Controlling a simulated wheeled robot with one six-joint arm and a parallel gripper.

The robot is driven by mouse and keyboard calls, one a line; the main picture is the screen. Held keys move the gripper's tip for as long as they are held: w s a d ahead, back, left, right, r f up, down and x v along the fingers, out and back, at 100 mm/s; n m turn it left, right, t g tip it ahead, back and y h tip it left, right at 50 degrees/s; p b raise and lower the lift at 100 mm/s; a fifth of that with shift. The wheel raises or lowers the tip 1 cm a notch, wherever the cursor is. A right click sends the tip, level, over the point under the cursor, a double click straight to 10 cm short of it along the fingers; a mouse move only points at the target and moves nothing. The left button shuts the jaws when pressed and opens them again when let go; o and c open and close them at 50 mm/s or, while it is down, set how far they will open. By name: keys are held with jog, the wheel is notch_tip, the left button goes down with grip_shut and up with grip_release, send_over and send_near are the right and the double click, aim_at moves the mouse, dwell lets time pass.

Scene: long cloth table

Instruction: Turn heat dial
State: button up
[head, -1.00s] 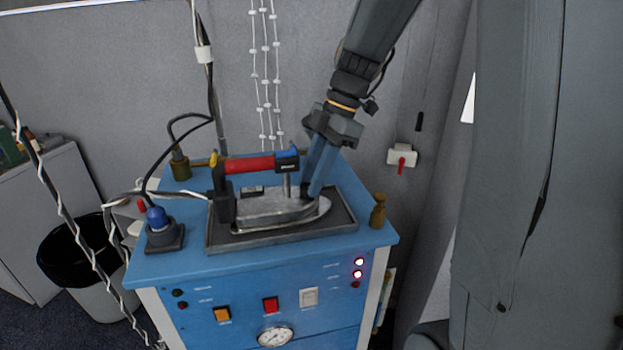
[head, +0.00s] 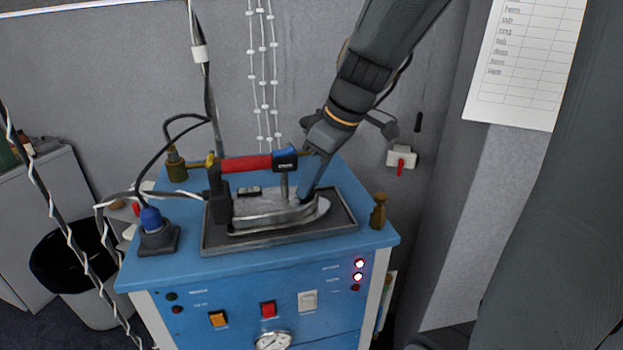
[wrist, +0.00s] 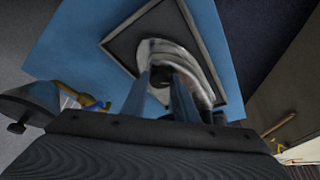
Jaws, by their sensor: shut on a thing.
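The iron (head: 270,212) has a silver body and a red handle (head: 248,163) with a blue front end. It rests flat on a dark tray (head: 340,215) on top of the blue station. My gripper (head: 304,203) reaches down from the upper right to the iron's right end. In the wrist view, a small dark round dial (wrist: 160,80) sits on the iron (wrist: 198,62) between the fingertips of my gripper (wrist: 162,84). My gripper is shut on this dial. In the head view, the fingers hide the dial, and its setting cannot be read.
The blue station (head: 250,268) has switches, lights and a gauge (head: 273,341) on its front. A brass fitting (head: 378,211) stands right of the tray. Cables rise on the left near a bin (head: 85,275). A grey wall stands close behind.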

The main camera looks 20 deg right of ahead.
jog(key=shift+s+a+r+m+t+h+p, duration=0.1)
jog(key=shift+m+t+h+p, duration=0.3)
jog(key=shift+m, duration=0.5)
jog(key=shift+a+m+t+h+p, duration=0.15)
jog(key=shift+m+p, duration=0.3)
jog(key=shift+m, duration=0.45)
jog(key=o, duration=1.1)
jog(key=shift+c, duration=0.2)
jog(key=b+v, duration=0.1)
jog(key=v, duration=0.6)
jog(key=shift+r, duration=0.35)
jog(key=shift+s, duration=0.1)
